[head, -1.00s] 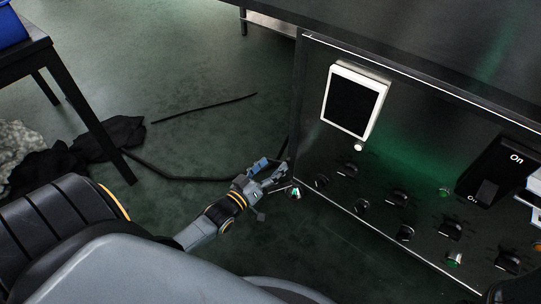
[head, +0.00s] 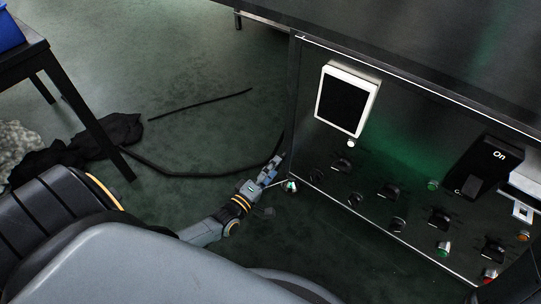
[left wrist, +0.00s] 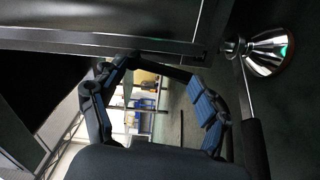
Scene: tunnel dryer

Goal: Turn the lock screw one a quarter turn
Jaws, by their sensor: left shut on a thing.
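My left gripper (head: 274,166) is at the lower left edge of the dark control cabinet (head: 318,150). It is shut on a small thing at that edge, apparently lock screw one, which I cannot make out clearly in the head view. In the left wrist view the blue-padded fingers (left wrist: 165,75) curve in from both sides, with a dark bar between their tips under the cabinet's edge. A shiny chrome cone-shaped fitting (left wrist: 268,52) with a rod is right of the fingers; it also shows in the head view (head: 290,186). My right gripper is not identifiable.
The panel carries a white-framed screen (head: 346,98), several black knobs (head: 388,191) and a large black On switch (head: 488,168). A dark table (head: 75,110) stands at the left.

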